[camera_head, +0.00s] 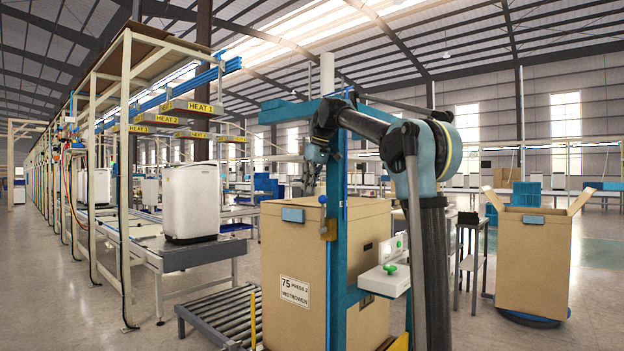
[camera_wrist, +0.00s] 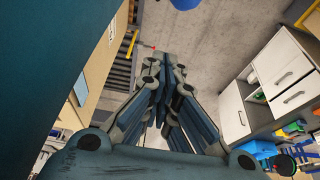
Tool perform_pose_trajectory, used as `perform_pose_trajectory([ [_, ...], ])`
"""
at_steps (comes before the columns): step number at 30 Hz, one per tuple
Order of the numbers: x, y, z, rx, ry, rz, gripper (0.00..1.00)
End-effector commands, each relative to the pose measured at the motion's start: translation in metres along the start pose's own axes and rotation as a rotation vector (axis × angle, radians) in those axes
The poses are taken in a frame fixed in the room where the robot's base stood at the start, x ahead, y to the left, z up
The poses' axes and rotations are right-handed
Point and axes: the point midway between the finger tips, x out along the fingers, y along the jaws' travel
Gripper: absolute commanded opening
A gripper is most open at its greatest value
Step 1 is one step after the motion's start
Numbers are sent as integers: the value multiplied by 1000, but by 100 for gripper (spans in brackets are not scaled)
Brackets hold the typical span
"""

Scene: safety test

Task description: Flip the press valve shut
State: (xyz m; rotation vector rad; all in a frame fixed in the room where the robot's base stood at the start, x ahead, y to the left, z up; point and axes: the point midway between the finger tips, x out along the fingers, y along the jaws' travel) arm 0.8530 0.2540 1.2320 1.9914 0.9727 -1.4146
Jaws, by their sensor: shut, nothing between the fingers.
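A small brass-coloured fitting (camera_head: 328,230) with a blue top sits on the left side of the teal press post, in front of the large cardboard box. It looks like the press valve, but its lever position is too small to tell. My gripper (camera_head: 308,187) hangs pointing down above the box, up and left of this fitting and apart from it. In the wrist view my gripper's fingers (camera_wrist: 165,65) are together and empty. I cannot make out the valve for certain in the wrist view.
The teal post (camera_head: 336,270) stands close to my arm. The labelled cardboard box (camera_head: 290,255) fills the space behind it. A white control box (camera_head: 384,281) with a green knob juts out right. A roller conveyor (camera_head: 218,313) lies left. An open carton (camera_head: 533,262) stands right.

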Motion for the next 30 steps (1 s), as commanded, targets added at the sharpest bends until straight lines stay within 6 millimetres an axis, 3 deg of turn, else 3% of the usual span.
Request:
perform_pose_trajectory([
  [4,27,0,0,-1,0,0,0],
  [15,14,0,35,1,0,1,0],
  [30,13,-2,37,-2,3,-1,0],
])
